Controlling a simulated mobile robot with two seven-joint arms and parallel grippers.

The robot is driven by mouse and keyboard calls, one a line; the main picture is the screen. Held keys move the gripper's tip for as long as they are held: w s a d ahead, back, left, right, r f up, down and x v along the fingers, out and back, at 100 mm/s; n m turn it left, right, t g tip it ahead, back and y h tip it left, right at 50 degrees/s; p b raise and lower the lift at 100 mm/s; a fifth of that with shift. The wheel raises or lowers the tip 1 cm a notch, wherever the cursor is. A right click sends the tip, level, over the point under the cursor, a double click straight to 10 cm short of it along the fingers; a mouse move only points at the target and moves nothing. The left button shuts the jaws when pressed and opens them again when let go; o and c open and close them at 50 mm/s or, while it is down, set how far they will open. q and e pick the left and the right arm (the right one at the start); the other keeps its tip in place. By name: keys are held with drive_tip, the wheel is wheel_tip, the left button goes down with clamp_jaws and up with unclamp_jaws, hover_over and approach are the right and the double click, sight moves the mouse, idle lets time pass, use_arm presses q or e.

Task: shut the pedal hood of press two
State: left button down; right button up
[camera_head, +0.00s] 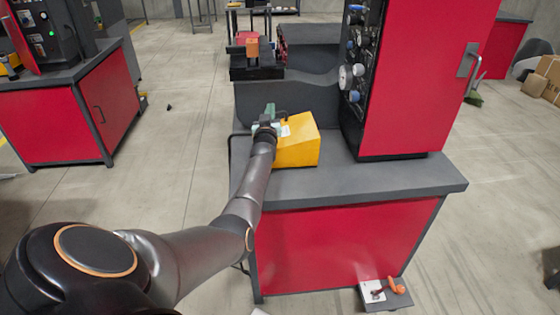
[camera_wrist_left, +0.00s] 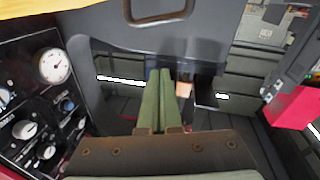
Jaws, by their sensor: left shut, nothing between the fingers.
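A yellow wedge-shaped cover (camera_head: 300,145), which looks like the pedal hood, sits on the dark grey bench top of the red press. A strip of yellow also shows at the top left of the left wrist view (camera_wrist_left: 30,7). A dark loop handle (camera_wrist_left: 158,17) shows beside it there. My left gripper (camera_head: 270,110) is at the cover's left far side, close to it; I cannot tell whether it touches. Its green fingers (camera_wrist_left: 161,76) are shut together with nothing between them. My wrist hides part of the cover's left side. My right gripper is not in view.
A red cabinet (camera_head: 425,85) with dials and knobs (camera_head: 350,75) on its side stands right of the cover. A small plate with an orange part (camera_head: 397,286) is low at the bench front. Another red station (camera_head: 50,125) stands left. The floor between is mostly clear.

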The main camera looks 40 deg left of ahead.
use_arm(q)
drive_tip(key=shift+w+a+f+g+h+p, duration=0.2)
drive_tip(key=shift+w+a+f+g+h, duration=0.1)
drive_tip(key=shift+w+a+f+g, duration=0.25)
drive_tip(key=shift+w+a+f+g+h+p, duration=0.25)
drive_tip(key=shift+w+a, duration=0.2)
drive_tip(key=shift+a, duration=0.25)
drive_tip(key=shift+w+a+f+g+h, duration=0.35)
drive_tip(key=shift+w+a+f, duration=0.15)
drive_tip(key=shift+a+f, duration=0.15)
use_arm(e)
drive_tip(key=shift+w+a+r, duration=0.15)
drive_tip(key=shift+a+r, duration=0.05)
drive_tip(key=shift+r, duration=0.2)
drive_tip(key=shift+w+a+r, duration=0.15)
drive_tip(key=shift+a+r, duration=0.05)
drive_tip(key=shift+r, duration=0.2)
use_arm(q)
drive_tip(key=shift+f, duration=0.1)
drive_tip(key=shift+p, duration=0.3)
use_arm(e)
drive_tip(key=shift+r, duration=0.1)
